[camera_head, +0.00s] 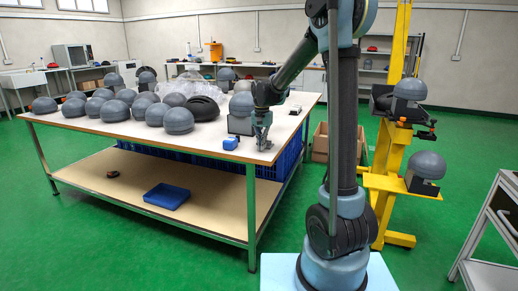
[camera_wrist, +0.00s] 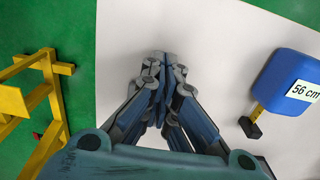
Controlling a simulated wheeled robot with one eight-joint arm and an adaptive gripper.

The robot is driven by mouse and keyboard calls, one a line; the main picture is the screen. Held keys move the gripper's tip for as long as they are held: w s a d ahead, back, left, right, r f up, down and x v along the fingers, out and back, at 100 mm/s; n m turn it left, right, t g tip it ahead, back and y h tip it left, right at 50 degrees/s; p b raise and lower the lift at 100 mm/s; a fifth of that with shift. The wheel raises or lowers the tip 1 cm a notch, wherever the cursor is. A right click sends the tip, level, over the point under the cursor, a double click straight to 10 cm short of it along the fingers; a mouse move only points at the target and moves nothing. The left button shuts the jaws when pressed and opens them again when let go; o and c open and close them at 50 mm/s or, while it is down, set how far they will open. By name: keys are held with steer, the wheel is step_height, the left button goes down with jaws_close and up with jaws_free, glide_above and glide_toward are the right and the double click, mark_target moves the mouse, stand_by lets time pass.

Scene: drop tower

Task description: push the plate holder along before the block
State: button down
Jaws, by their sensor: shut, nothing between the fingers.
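My gripper (camera_head: 264,146) points down at the near right corner of the white-topped table (camera_head: 75,121). In the wrist view my gripper (camera_wrist: 166,62) has its fingers together with nothing between them, over bare tabletop. A blue, box-like thing (camera_head: 230,143) sits on the table just left of my gripper. In the wrist view this blue thing (camera_wrist: 290,78) is at the right, apart from the fingers, with a "56 cm" label and a short yellow strip ending in a black piece. I cannot make out which thing is the plate holder or the block.
Several grey helmets (camera_head: 178,121) crowd the table's left and middle. The yellow drop tower (camera_head: 391,150) stands right of the table; its yellow base (camera_wrist: 45,95) shows left in the wrist view. A grey trolley (camera_head: 480,235) stands at far right.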

mark_target(274, 138)
steer(key=w+d, duration=0.2)
steer(key=w, duration=0.3)
steer(key=w+d, duration=0.2)
steer(key=w, duration=0.3)
steer(key=w+d, duration=0.2)
steer(key=w, duration=0.4)
steer(key=shift+w, duration=0.1)
